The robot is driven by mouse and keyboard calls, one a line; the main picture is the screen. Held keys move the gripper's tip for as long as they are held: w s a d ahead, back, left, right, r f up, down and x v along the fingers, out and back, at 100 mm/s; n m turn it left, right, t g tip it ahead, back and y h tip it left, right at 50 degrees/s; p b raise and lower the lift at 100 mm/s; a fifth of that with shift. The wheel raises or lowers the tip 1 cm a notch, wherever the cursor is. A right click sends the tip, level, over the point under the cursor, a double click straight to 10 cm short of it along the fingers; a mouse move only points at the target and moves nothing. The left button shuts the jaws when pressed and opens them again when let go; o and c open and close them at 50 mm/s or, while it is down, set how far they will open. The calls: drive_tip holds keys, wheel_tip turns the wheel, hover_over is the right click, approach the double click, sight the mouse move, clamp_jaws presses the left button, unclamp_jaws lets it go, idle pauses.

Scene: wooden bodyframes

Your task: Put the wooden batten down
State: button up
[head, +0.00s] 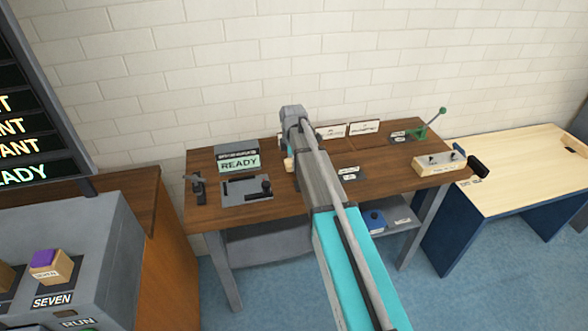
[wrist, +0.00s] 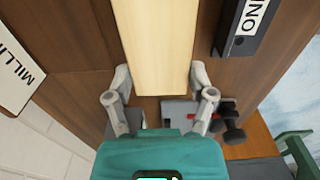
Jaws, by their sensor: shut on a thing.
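The wooden batten (wrist: 155,45) is a pale, straight-sided piece in the wrist view, running from between my fingers to the top edge. My gripper (wrist: 160,84) is shut on it, with one grey finger on each side. The brown bench (wrist: 85,95) lies below; I cannot tell whether the batten touches it. In the head view my arm hides most of my gripper, over the bench (head: 290,205). A small pale wooden bit left of the arm may be part of the batten.
The bench carries a READY display (head: 239,161), a grey plate with a black handle (head: 265,187), white signs (head: 364,127), a green lever (head: 432,125) and a pale switch box (head: 440,162). A pale table (head: 515,165) stands right. A grey console (head: 65,245) stands left.

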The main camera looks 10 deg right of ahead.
drive_tip(key=shift+f+b, duration=0.7)
drive_tip(key=shift+f, duration=0.3)
drive_tip(key=shift+f, duration=0.15)
drive_tip(key=o, duration=1.1)
drive_tip(key=shift+o, duration=0.2)
wheel_tip(320, 180, up, 12)
drive_tip(key=p, duration=1.2)
drive_tip(key=shift+d, duration=0.1)
drive_tip(key=shift+s, duration=0.1)
